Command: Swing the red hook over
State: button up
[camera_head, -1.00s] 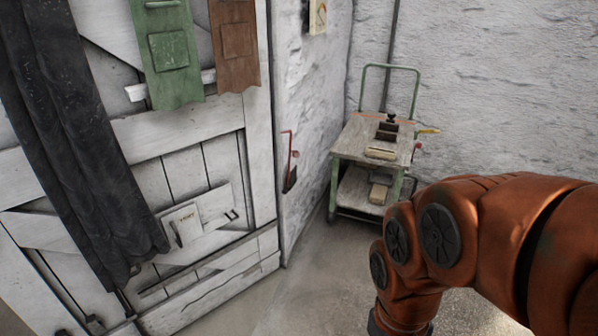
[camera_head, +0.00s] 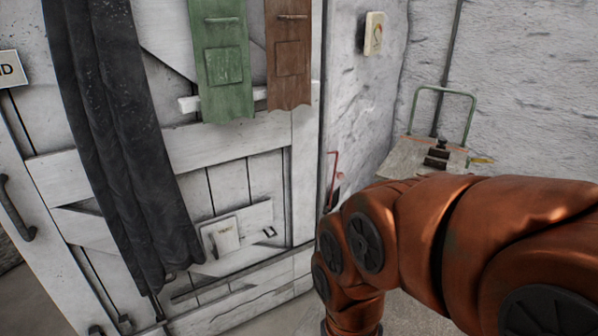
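A thin red bent rod (camera_head: 334,170), the only red hook-like thing I can make out, hangs on the white wall just right of the door. A dark piece shows at its lower end, partly covered by my orange arm. The white plank door (camera_head: 225,150) fills the left half, with a dark pull handle (camera_head: 15,210) at its left edge. A small pale plate with a dark latch (camera_head: 221,237) and a small dark staple (camera_head: 269,233) sit on its lower middle. My gripper is out of view; only my arm shows at the lower right.
A dark curtain (camera_head: 125,150) hangs down the door, beside a green cloth (camera_head: 221,60) and a brown cloth (camera_head: 288,60). A trolley (camera_head: 408,155) stands in the corner, mostly behind my arm. A small box (camera_head: 374,33) is on the wall.

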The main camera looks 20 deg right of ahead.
aim_at(340, 176)
jog(key=u, duration=0.05)
jog(key=i, duration=1.15)
jog(key=z, duration=0.45)
